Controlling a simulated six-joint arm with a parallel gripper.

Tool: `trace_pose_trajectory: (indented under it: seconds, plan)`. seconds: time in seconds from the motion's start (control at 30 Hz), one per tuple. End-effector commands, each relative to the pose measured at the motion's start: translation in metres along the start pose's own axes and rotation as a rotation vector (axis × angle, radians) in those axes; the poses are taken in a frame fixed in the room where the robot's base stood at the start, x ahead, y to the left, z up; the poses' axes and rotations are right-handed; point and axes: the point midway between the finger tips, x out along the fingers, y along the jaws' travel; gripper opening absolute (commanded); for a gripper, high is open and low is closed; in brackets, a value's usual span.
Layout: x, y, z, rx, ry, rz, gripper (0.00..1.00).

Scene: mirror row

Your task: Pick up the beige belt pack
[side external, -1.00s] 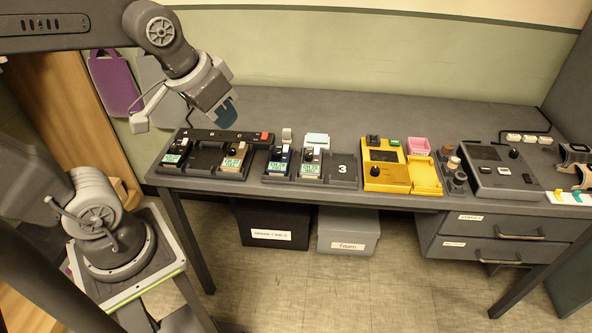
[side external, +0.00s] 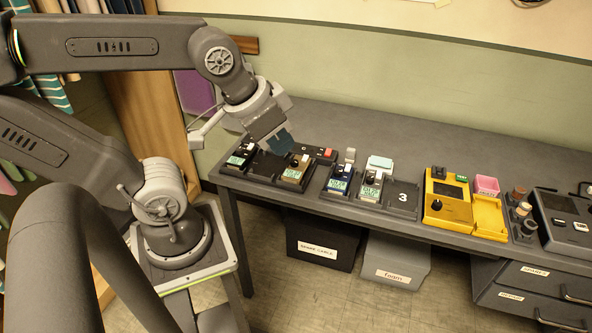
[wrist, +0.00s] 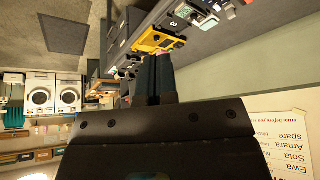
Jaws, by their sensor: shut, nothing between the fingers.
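The beige belt pack (side external: 296,169) has a tan body, a dark knob and a pale green screen. It sits in the right part of the leftmost dark charging tray (side external: 264,167) in the side view. My gripper (side external: 284,143) is above and slightly left of the pack, pointing down at a slant, and hides part of the tray behind it. Its dark teal fingers also show in the wrist view (wrist: 153,76), closed together with nothing between them. I cannot make out the beige pack in the wrist view.
A blue pack (side external: 340,178) and a light grey pack (side external: 371,184) stand in the tray to the right. A yellow tester (side external: 447,203) is farther right.

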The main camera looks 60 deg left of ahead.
Motion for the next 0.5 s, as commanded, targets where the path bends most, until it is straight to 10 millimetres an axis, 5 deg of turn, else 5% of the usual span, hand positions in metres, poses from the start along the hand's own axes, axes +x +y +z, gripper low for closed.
trace_pose_trajectory:
  seconds: [0.2,0.5]
  plan:
    - [0.0000,0.0000,-0.0001,0.000,0.000,0.000,0.00]
    - [0.0000,0.0000,-0.0002,0.000,0.000,0.000,0.28]
